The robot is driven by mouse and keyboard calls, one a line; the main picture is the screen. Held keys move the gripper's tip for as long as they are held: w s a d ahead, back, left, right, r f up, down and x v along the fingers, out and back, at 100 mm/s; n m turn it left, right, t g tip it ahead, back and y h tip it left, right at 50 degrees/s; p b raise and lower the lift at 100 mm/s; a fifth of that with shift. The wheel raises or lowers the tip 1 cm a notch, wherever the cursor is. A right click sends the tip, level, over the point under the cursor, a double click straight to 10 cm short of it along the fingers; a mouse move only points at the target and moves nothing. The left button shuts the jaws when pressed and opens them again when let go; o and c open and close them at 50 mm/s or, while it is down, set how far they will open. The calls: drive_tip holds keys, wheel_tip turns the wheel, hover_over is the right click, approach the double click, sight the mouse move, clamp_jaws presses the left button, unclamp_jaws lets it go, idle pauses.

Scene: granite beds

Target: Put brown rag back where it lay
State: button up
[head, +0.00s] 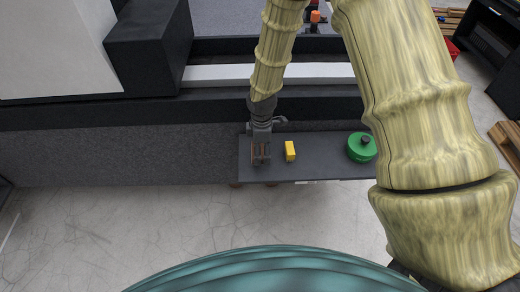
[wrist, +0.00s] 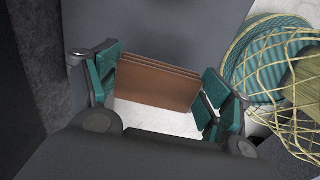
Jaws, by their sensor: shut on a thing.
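The brown rag (wrist: 157,82) looks like a folded, layered brown piece in the wrist view. My gripper (wrist: 160,88) is shut on it, with a teal-padded finger at each side. In the head view my gripper (head: 260,154) points down over the left end of the dark grey bench top (head: 325,161), and little of the rag shows between the fingers. In the wrist view the rag overlaps the bench's edge, with pale floor below it. I cannot tell whether the rag touches the top.
A yellow block (head: 290,150) stands just right of my gripper. A green round container (head: 361,147) with a dark knob stands farther right. Bare bench top lies between them. A dark grey granite bed (head: 120,155) runs along behind and left.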

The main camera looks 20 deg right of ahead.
drive_tip(key=shift+w+f, duration=0.1)
drive_tip(key=shift+w, duration=1.05)
drive_tip(key=shift+f+p, duration=0.4)
drive_tip(key=shift+f, duration=1.35)
drive_tip(key=shift+f, duration=0.15)
drive_tip(key=o, duration=1)
drive_tip(key=shift+o, duration=0.2)
drive_tip(key=shift+r+b, duration=0.55)
drive_tip(key=shift+r, duration=5.6)
